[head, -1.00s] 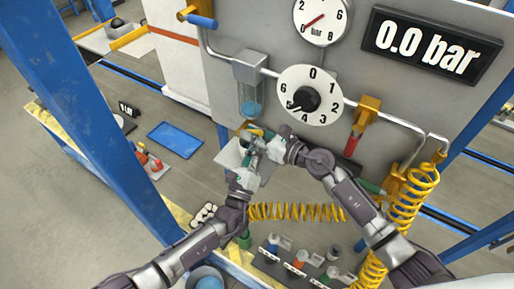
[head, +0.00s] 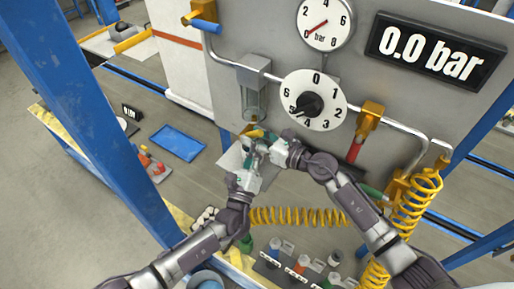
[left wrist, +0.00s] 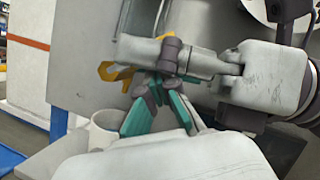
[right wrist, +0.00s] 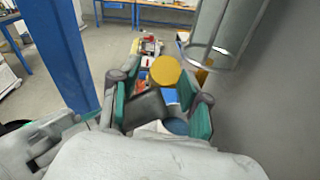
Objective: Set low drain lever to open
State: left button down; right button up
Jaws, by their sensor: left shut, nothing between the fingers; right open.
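The low drain lever is probably the yellow part (left wrist: 116,72) behind the grippers in the left wrist view; its exact setting is hidden. The right wrist view shows a round yellow part (right wrist: 166,70) between the fingers; I cannot tell if it is touched. The clear bowl (head: 253,102) hangs just above, looking empty. My left gripper (head: 254,158) is shut and empty, its tips close under the right one. My right gripper (head: 267,143) is open below the bowl, pointing left.
The panel carries a round gauge (head: 324,24), a numbered dial (head: 313,100), a 0.0 bar display (head: 436,51) and a red-handled valve (head: 356,147). A yellow coiled hose (head: 300,216) hangs below. A blue post (head: 95,110) stands at left. Colored bottles stand at the front.

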jog(key=shift+s+d+f, duration=0.1)
jog(key=shift+f, duration=0.3)
